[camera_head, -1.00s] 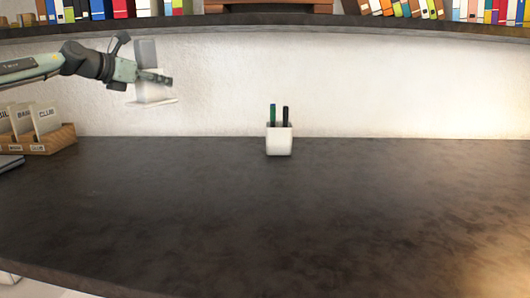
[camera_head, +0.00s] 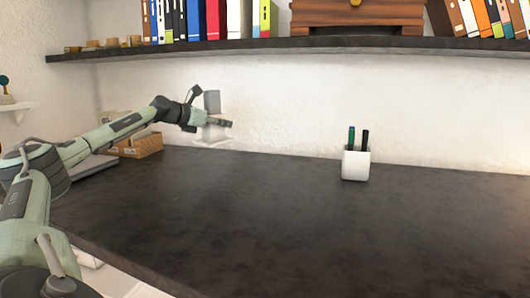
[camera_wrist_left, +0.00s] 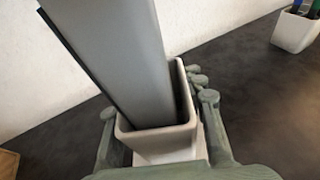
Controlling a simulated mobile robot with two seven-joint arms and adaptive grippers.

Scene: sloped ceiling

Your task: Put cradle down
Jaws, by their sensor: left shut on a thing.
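The cradle (camera_head: 213,134) is a small white holder with a flat base, near the back wall at the left in the head view. A tall grey slab-like piece (camera_head: 212,101) stands up out of it. My left gripper (camera_head: 217,124) is shut on the cradle and appears to hold it above the desk. In the left wrist view the cradle's white wall (camera_wrist_left: 163,147) sits between the two fingers, with the grey piece (camera_wrist_left: 125,55) inside its opening. The cradle's underside is hidden there. My right gripper is out of view.
The dark desk (camera_head: 250,220) has a wide clear top. A white pen cup (camera_head: 356,166) with pens stands toward the back, right of the cradle. A wooden card box (camera_head: 138,147) is behind my left arm. A shelf (camera_head: 300,46) with books runs above.

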